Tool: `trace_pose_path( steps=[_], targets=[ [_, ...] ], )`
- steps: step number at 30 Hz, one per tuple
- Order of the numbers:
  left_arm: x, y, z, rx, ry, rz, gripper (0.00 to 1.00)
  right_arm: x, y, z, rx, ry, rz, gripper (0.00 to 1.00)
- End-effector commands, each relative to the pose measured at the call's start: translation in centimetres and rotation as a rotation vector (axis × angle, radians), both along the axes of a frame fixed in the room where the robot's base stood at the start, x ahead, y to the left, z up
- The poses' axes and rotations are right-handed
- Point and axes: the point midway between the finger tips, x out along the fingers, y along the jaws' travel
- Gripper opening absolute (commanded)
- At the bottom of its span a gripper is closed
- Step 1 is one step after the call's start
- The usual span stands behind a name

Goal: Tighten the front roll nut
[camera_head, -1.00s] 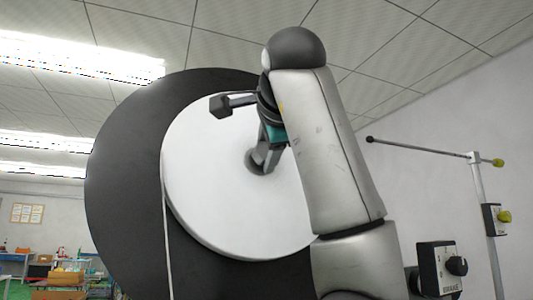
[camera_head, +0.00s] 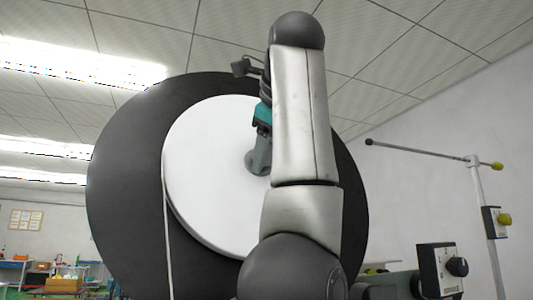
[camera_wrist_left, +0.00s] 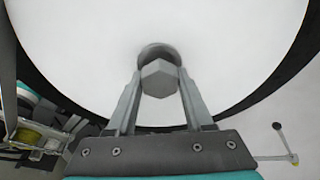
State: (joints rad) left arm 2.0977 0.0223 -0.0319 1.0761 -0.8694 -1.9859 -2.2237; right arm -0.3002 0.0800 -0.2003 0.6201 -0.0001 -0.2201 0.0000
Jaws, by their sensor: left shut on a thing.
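The front roll (camera_head: 205,190) is a large white disc in front of a wide black disc (camera_head: 125,190), both upright. The grey hexagonal roll nut (camera_wrist_left: 158,77) shows at the white disc's centre in the left wrist view, with a dark round collar (camera_wrist_left: 158,52) behind it. My left gripper (camera_head: 256,160) is at the hub, with one finger on each side of the nut, shut on it. In the head view the fingers and my arm hide the nut. My right gripper is in neither view.
A brake box (camera_head: 440,270) with a black knob stands at the lower right. Behind it is a post (camera_head: 484,210) with a thin horizontal bar (camera_head: 415,149). Shelves with boxes (camera_head: 65,285) are far off at the lower left.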

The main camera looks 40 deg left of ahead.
Motion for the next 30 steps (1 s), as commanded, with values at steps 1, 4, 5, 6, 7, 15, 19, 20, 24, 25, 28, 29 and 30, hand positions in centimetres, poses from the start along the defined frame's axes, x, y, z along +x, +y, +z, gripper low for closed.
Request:
trace_pose_path(
  steps=[1, 4, 5, 6, 7, 15, 19, 20, 24, 25, 28, 29, 30],
  targets=[
    [-0.01, 0.08, -0.08, 0.010, 0.026, -0.004, 0.00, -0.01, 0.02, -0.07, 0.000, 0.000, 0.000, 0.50],
    [-0.03, 0.09, -0.06, 0.030, 0.063, -0.014, 0.00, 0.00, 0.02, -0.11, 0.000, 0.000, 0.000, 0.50],
    [-0.03, 0.08, -0.07, 0.035, 0.073, -0.016, 0.00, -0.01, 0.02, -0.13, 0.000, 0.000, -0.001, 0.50],
    [-0.02, 0.08, -0.07, 0.040, 0.082, -0.020, 0.00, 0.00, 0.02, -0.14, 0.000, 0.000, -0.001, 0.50],
    [-0.01, 0.06, -0.09, 0.043, 0.089, -0.022, 0.00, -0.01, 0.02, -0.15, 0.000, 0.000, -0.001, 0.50],
    [0.02, 0.01, -0.10, 0.060, 0.123, -0.032, 0.00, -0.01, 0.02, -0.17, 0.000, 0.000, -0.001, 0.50],
    [0.04, 0.01, -0.11, 0.061, 0.125, -0.032, 0.00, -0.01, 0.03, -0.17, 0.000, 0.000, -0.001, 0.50],
    [0.04, 0.01, -0.12, 0.061, 0.125, -0.033, 0.00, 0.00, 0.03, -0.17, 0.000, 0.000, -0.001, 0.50],
    [0.04, 0.01, -0.12, 0.061, 0.125, -0.033, 0.00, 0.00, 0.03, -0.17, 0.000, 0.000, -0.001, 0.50],
    [0.05, 0.00, -0.12, 0.061, 0.125, -0.033, 0.00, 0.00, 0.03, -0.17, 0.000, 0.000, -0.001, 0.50],
    [0.04, 0.01, -0.12, 0.060, 0.124, -0.033, 0.62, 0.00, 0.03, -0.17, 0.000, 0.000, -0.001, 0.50],
    [0.05, 0.00, -0.11, 0.061, 0.123, -0.033, 0.65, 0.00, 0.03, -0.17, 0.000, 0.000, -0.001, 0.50],
    [0.04, 0.00, -0.10, 0.061, 0.122, -0.032, 0.70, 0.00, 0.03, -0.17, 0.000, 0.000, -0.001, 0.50]
  ],
)
